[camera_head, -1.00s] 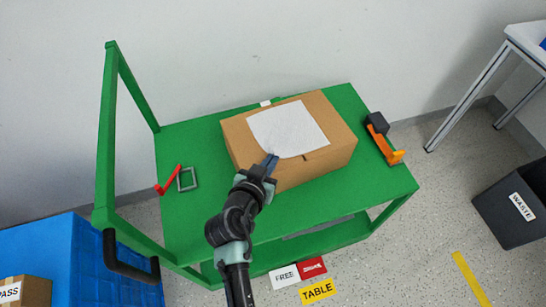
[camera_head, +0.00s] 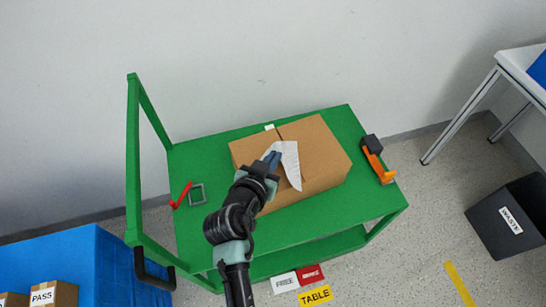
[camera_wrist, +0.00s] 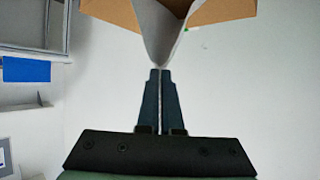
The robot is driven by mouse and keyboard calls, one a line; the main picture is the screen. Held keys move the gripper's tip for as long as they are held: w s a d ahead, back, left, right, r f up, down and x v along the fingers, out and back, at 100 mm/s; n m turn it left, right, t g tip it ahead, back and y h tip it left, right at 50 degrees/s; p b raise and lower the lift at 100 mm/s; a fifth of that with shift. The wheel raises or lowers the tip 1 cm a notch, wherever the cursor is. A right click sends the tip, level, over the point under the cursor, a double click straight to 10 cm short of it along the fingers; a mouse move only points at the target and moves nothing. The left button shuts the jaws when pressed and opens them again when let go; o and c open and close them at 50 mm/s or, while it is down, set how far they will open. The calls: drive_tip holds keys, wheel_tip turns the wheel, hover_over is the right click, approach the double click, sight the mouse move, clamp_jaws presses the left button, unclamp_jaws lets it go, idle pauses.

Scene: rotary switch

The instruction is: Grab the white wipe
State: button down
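The white wipe (camera_head: 291,163) hangs in a folded, drooping shape from my gripper (camera_head: 271,160), over the cardboard box (camera_head: 322,155). In the wrist view the two fingers of my gripper (camera_wrist: 160,72) are close together, and the grey-white wipe (camera_wrist: 160,32) narrows to a point at their tips. The wipe is pinched there. In the head view its lower end hangs in front of the box top; I cannot tell whether it touches. My arm hides the box's near left part.
The box stands on a green cart (camera_head: 220,235). On the cart lie a red handle (camera_head: 181,195) and a grey square frame (camera_head: 197,194) at left, and an orange and black tool (camera_head: 378,160) at right. A black waste bin (camera_head: 510,220) stands on the floor at right.

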wheel_tip(320, 180, up, 18)
drive_tip(key=p, duration=1.4)
